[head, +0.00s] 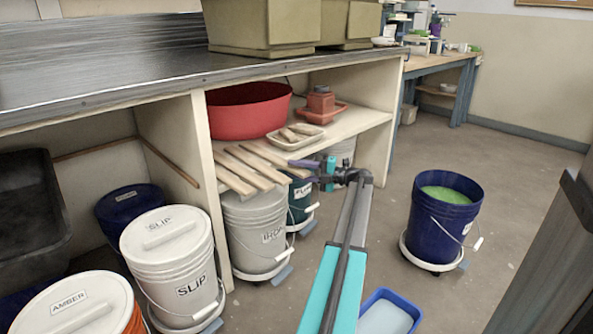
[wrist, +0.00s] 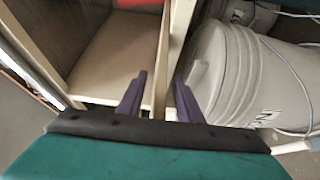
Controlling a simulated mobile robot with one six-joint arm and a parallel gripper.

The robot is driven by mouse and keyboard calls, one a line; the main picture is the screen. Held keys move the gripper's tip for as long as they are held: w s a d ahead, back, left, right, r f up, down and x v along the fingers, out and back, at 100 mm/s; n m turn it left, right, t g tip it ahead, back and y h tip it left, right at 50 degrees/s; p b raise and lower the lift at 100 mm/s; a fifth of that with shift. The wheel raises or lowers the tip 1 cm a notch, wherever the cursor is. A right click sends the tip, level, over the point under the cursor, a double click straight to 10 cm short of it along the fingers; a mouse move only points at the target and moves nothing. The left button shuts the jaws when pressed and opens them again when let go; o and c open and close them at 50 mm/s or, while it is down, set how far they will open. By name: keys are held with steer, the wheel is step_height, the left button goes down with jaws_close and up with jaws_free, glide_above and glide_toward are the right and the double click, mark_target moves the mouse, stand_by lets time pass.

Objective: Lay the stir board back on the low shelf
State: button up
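Several pale wooden boards (head: 250,168) lie side by side on the low shelf (head: 352,124), with their near ends sticking out past its front edge. I cannot tell which of them is the stir board. My gripper (head: 297,170) is just right of the boards, at the shelf's front. In the wrist view my gripper (wrist: 158,92) shows two purple fingers standing apart. A thin beige strip runs behind the gap between them; I cannot tell whether it is a board or a shelf edge. No board is clearly held.
A red basin (head: 247,108), a small tray (head: 295,136) and an orange tray with a jar (head: 320,104) share the shelf. Labelled buckets, including a grey one (head: 256,232), stand below. A blue bucket of green glaze (head: 443,212) stands on the open floor at right.

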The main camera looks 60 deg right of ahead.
steer(key=s+d+p, duration=0.2)
steer(key=s+p, duration=0.3)
steer(key=s, duration=0.8)
steer(key=shift+s+d, duration=0.25)
steer(key=shift+d, duration=0.05)
